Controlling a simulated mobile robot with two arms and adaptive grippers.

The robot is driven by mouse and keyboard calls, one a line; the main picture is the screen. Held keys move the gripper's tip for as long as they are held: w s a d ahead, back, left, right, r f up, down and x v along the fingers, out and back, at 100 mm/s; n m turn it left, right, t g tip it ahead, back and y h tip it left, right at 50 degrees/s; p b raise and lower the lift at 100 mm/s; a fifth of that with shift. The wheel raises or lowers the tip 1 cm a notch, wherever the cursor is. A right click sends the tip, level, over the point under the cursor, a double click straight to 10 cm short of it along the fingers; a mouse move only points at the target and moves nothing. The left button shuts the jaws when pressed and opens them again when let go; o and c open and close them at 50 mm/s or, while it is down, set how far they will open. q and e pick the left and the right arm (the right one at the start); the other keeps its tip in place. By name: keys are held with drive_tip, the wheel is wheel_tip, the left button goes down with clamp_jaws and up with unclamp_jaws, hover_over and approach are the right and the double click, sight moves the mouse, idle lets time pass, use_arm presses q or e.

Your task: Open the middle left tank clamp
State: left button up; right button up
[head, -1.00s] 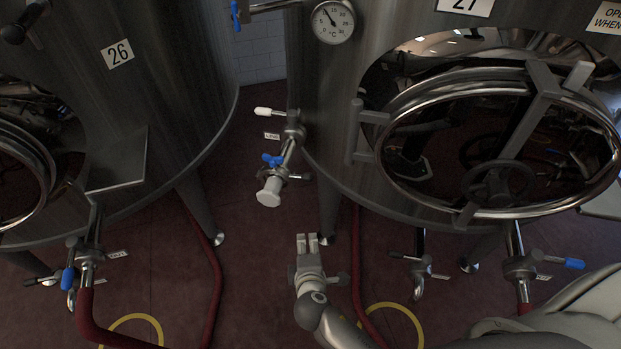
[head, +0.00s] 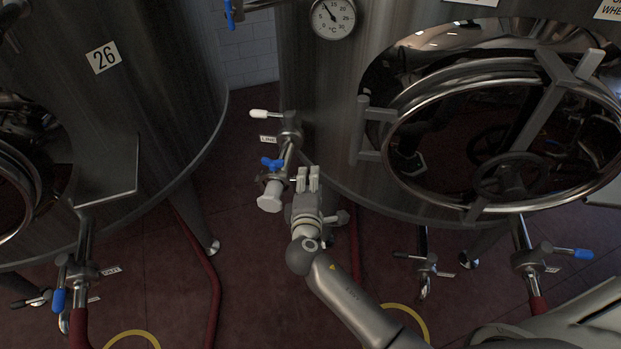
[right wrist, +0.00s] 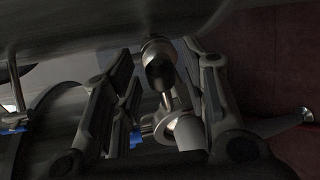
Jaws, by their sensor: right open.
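A valve outlet (head: 289,135) sticks out from the left side of tank 27. It has a white-tipped handle (head: 258,113). Below it is a clamp with a blue wing handle (head: 272,163), and a pale end cap (head: 269,203) points down to the left. My right gripper (head: 308,178) is open and empty just right of the clamp and cap, its fingers upward; I cannot tell whether it touches. In the right wrist view, pipe fittings (right wrist: 183,130) show between the open fingers (right wrist: 165,95), with a small blue part (right wrist: 136,140) partly hidden. My left gripper is not in view.
Tank 27 has a round hatch (head: 463,210) and a dial thermometer (head: 332,18). Tank 26 (head: 150,100) stands at left. Lower valves (head: 527,258) and red hoses (head: 205,285) are near the floor. The dark red floor between the tanks is partly open.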

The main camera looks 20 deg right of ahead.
drive_tip(key=shift+x, duration=0.8)
drive_tip(key=shift+c, duration=0.3)
clamp_jaws()
